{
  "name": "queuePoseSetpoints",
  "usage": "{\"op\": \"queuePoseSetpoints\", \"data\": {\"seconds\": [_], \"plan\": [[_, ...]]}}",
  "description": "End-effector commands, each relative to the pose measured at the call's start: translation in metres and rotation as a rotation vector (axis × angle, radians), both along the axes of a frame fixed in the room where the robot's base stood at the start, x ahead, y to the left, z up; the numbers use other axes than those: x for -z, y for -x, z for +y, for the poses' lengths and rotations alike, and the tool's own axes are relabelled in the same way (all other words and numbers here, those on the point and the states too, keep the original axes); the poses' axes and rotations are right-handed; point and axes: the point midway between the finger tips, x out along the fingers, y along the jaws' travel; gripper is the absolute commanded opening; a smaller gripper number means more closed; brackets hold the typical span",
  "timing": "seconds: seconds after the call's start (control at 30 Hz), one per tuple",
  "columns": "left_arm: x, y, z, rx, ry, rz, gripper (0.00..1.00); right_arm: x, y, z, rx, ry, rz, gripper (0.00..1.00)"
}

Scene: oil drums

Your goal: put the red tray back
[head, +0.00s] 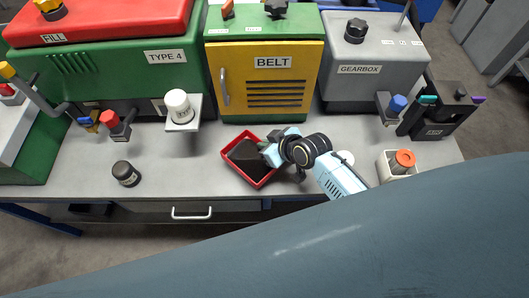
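The red tray (237,170) sits on the grey workbench in front of the yellow BELT cabinet. It is a shallow square tray with a dark inside, turned at an angle to the bench edge. My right gripper (266,152), light blue with a black wrist, reaches in from the right and is over the tray's right side. Its fingers hide part of that side. I cannot tell whether they are open or shut, or whether they touch the tray. My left gripper is not in view.
Behind the tray stand the green TYPE 4 machine (110,75), the yellow BELT cabinet (262,105) and the grey GEARBOX housing (360,85). A dark cylinder (126,174) stands left; an orange-topped part (404,160) sits right. The bench (180,165) is clear left of the tray.

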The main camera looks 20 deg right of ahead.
Motion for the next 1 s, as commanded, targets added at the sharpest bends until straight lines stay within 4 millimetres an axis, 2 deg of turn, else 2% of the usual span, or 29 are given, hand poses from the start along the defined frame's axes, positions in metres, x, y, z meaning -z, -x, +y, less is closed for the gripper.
{"op": "queuePoseSetpoints", "data": {"seconds": [0.27, 0.67, 0.87, 1.0], "plan": [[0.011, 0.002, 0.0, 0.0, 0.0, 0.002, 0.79, 0.036, 0.0, 0.0, 0.001, -0.001, 0.001, 0.0], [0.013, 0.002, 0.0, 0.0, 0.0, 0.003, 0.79, 0.04, 0.0, 0.0, 0.001, 0.0, -0.001, 0.0], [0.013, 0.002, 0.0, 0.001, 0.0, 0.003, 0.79, 0.04, 0.0, 0.0, 0.001, 0.0, -0.001, 0.25], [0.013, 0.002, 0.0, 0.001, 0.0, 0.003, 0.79, 0.04, 0.0, 0.0, 0.001, 0.001, 0.0, 0.25]]}}
